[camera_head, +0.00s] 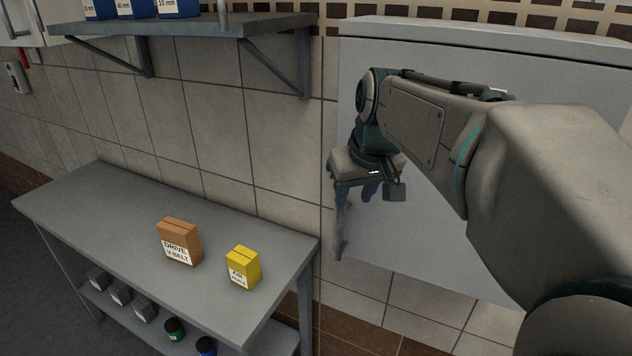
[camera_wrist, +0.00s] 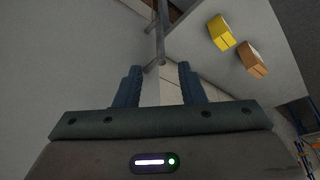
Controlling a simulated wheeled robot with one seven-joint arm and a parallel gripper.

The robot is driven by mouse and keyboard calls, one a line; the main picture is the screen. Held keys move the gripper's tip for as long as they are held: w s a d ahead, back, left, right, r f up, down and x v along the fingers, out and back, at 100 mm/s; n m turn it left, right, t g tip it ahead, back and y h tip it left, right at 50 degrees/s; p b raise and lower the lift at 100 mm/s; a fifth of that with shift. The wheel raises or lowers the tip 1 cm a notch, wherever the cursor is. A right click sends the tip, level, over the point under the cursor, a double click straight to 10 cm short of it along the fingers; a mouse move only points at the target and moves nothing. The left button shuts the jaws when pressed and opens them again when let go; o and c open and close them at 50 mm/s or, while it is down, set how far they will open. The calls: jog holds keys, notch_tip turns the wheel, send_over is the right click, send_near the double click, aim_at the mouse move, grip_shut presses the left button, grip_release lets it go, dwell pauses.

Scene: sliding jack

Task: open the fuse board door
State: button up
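The fuse board (camera_head: 450,225) is a large pale grey cabinet on the tiled wall at the right of the head view. Its flat front also fills the left of the wrist view (camera_wrist: 60,60). A slim grey upright piece (camera_head: 341,240), which looks like a handle, shows near its lower left edge. My gripper (camera_head: 363,192) points downward in front of that left edge, just above the upright piece. In the wrist view the two blue fingers (camera_wrist: 158,80) stand apart with nothing clearly held between them. My arm hides much of the board's right side.
A grey bench (camera_head: 105,205) stands left of the board, carrying a brown box (camera_head: 180,243) and a yellow box (camera_head: 243,268). Its lower shelf holds several small items. A wall shelf (camera_head: 200,27) with blue boxes is above. The space between bench and shelf is clear.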

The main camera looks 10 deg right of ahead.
aim_at(342, 218)
jog(key=x, duration=0.4)
jog(key=p+x, duration=0.1)
jog(key=x, duration=0.3)
jog(key=w+x, duration=0.1)
jog(key=x, duration=0.4)
jog(key=shift+a+r+p, duration=0.1)
jog(key=shift+r+p, duration=0.1)
jog(key=shift+p, duration=0.15)
grip_shut()
